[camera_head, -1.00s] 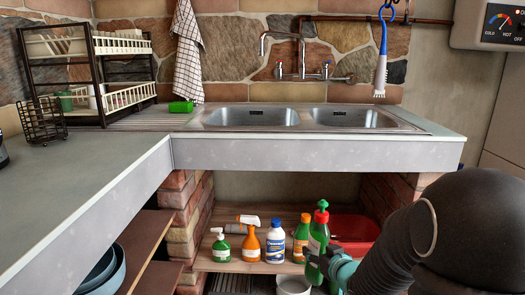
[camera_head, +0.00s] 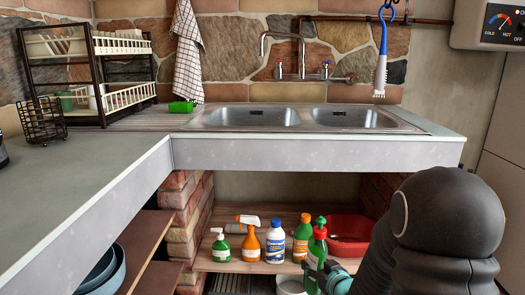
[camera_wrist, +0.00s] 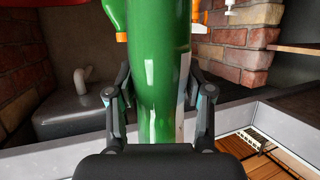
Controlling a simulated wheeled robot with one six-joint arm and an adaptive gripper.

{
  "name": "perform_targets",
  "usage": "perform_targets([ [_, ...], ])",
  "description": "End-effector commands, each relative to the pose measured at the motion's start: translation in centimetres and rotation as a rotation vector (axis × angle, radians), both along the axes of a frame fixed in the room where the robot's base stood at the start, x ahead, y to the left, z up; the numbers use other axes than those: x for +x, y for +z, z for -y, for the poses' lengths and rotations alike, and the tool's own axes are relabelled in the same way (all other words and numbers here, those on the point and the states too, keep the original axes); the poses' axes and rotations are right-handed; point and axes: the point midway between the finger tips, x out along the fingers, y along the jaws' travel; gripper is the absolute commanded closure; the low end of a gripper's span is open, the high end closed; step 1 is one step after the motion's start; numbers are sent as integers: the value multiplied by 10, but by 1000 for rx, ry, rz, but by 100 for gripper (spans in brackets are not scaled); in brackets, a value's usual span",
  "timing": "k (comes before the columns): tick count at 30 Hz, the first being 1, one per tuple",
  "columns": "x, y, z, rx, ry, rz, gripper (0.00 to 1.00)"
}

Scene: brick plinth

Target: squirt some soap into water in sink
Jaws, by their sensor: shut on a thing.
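A tall green bottle with a red and green top (camera_head: 320,246) stands in the low space under the counter. My gripper (camera_head: 318,270) reaches in from the lower right and is shut on it. In the wrist view the green bottle (camera_wrist: 160,75) fills the middle, with a dark finger on either side; its ends are out of that view. The double-basin metal sink (camera_head: 300,128) is set in the counter above, below a wall tap (camera_head: 282,50). Whether the basins hold water cannot be told.
A red basin (camera_head: 350,240) is behind on the right. The counter edge (camera_head: 320,154) overhangs them.

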Motion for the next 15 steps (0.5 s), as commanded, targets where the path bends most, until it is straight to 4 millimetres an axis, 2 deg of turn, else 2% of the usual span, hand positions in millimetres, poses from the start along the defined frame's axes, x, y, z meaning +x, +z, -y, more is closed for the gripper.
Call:
perform_targets([
  [7, 1, 5, 0, 0, 0, 4, 100],
  [15, 1, 24, 0, -1, 1, 4, 100],
])
